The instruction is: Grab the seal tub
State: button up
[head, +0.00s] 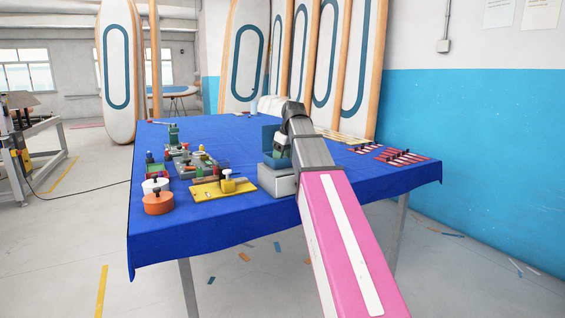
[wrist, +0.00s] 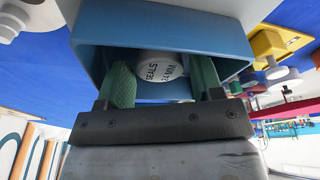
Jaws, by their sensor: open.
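The seal tub (wrist: 160,68) is white, with "SEALS 24MM" in dark letters on its face. In the wrist view it sits inside a blue open-fronted bin (wrist: 240,32). My gripper (wrist: 163,78) is open, with its two green fingers reaching into the bin's mouth, one on each side of the tub. A gap shows between the tub and the left finger; whether the right finger touches it I cannot tell.
The blue-covered table (head: 240,222) holds a grey box (head: 276,180) by the bin, a yellow fixture (head: 220,187), an orange round pot (head: 158,203) and a white one (head: 155,185) to the left. Red racks (head: 402,156) lie to the right. Tall boards stand behind. The table's front strip is clear.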

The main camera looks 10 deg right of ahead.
jog(key=shift+f, duration=0.25)
jog(key=shift+w, duration=0.1)
jog(key=c, duration=0.7)
jog(key=shift+o, duration=0.2)
jog(key=shift+r, duration=0.1)
